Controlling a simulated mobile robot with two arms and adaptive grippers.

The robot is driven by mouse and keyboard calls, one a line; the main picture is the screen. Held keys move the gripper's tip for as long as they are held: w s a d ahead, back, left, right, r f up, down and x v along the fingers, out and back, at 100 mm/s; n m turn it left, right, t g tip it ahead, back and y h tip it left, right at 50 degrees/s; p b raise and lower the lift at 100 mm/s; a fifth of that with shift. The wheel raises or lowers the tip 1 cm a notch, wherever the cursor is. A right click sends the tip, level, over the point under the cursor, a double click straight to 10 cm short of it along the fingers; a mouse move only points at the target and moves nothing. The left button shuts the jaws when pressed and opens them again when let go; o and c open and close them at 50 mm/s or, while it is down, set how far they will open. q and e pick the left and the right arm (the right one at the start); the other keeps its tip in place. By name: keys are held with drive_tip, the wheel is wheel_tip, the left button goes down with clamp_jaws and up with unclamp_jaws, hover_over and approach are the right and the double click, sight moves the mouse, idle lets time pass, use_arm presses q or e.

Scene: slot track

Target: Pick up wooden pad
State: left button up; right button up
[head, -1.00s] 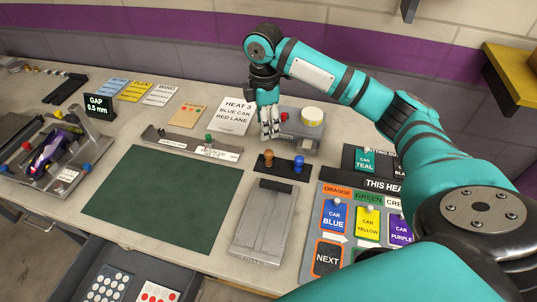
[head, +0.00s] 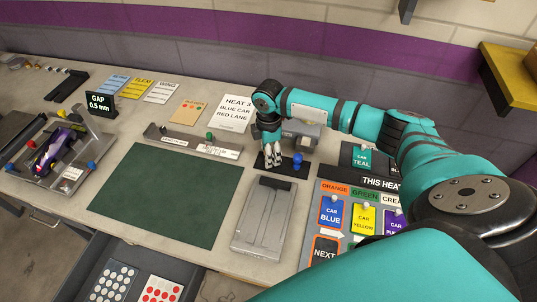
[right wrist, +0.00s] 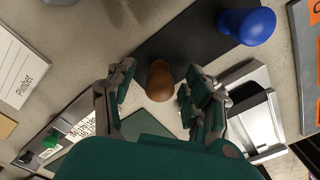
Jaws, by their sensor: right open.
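The wooden pad (right wrist: 159,80), a brown rounded knob, stands on a dark base strip (right wrist: 185,40) in the right wrist view. My right gripper (right wrist: 158,97) is open, with one finger on either side of the pad; I cannot tell whether they touch it. In the head view my right gripper (head: 271,162) reaches down over the left part of the strip and hides the pad. A blue knob (head: 297,159) stands on the same strip to the right; it also shows in the right wrist view (right wrist: 247,25). My left gripper is not in view.
A grey sloped metal block (head: 262,228) lies just in front of the strip. A green mat (head: 185,195) lies to the left. A card board (head: 345,215) lies to the right. A grey device (head: 302,133) stands behind.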

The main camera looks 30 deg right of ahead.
clamp_jaws()
idle(0.3)
